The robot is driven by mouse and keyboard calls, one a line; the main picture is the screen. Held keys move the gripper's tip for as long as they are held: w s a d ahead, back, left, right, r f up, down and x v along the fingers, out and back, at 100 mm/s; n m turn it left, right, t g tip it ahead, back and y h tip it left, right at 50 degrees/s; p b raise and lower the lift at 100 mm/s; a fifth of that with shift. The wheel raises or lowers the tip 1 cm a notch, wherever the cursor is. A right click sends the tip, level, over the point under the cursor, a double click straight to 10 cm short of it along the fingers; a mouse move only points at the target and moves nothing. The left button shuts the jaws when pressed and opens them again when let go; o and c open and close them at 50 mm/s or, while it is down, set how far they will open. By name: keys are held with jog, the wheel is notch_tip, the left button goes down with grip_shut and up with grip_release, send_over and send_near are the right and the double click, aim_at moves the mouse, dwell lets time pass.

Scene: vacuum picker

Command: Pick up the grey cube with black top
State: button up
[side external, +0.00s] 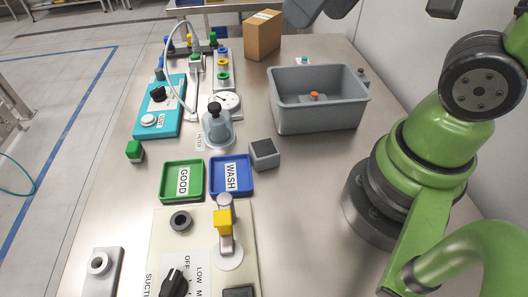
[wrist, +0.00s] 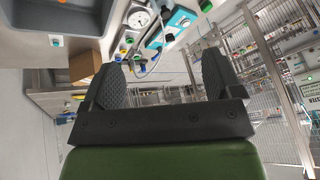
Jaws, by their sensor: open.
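The grey cube with a black top (side external: 265,157) sits on the metal table in the side view, just right of the blue WASH tray (side external: 231,190) and in front of the grey bin. It is not seen in the wrist view. My gripper (wrist: 160,78) is open and empty in the wrist view, its two dark fingers wide apart. It is in the air, away from the cube. In the side view the fingers are not clearly seen; my arm runs along the right and leaves the picture at the top.
A grey bin (side external: 318,120) with a small orange-topped piece inside stands behind the cube. A green GOOD tray (side external: 182,196), a glass bell jar (side external: 216,130) and a teal unit (side external: 160,112) lie to the left. A cardboard box (side external: 263,36) is at the back. The table right of the cube is clear.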

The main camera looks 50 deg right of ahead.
jog(key=w+f+n+g, duration=0.1)
jog(key=w+f+n, duration=0.1)
jog(key=f+n, duration=0.2)
jog(key=w+a+f+n+g+h, duration=0.1)
jog(key=w+f+n+g, duration=0.1)
jog(key=f, duration=0.6)
jog(key=w+a+f+n+g, duration=0.1)
jog(key=w+f+n+g, duration=0.1)
jog(key=f+n, duration=0.3)
jog(key=shift+w+a+f+n+h, duration=0.15)
jog(key=shift+w+f+n+h, duration=0.15)
jog(key=shift+w+f, duration=0.1)
send_over(264, 148)
notch_tip(264, 148, down, 4)
jog(key=shift+f, duration=3.25)
jog(key=c, duration=1)
jog(key=shift+r, duration=0.1)
jog(key=shift+c, duration=0.2)
